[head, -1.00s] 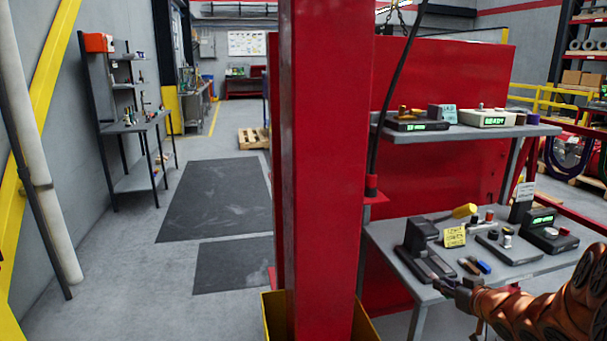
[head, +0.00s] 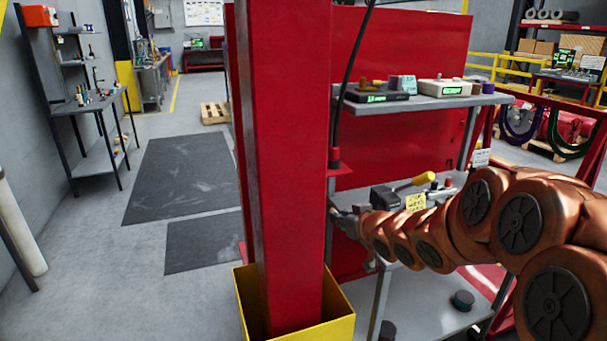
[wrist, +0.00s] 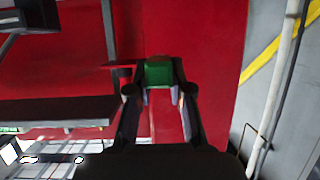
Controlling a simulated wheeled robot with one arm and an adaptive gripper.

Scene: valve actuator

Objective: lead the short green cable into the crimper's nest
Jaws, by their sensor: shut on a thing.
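In the wrist view my gripper (wrist: 159,92) is shut on a small green piece, which I take to be the short green cable (wrist: 158,73). Only its blocky near end shows between the fingertips, with the red panel behind. In the head view my gripper (head: 345,220) is small and dark at the left end of the lower bench, and the cable cannot be made out.
A red post (head: 283,170) in a yellow base (head: 338,315) stands left of my gripper. A red panel (head: 395,130) rises behind the bench. An upper shelf (head: 440,103) with several devices overhangs it. Open floor lies left of the post.

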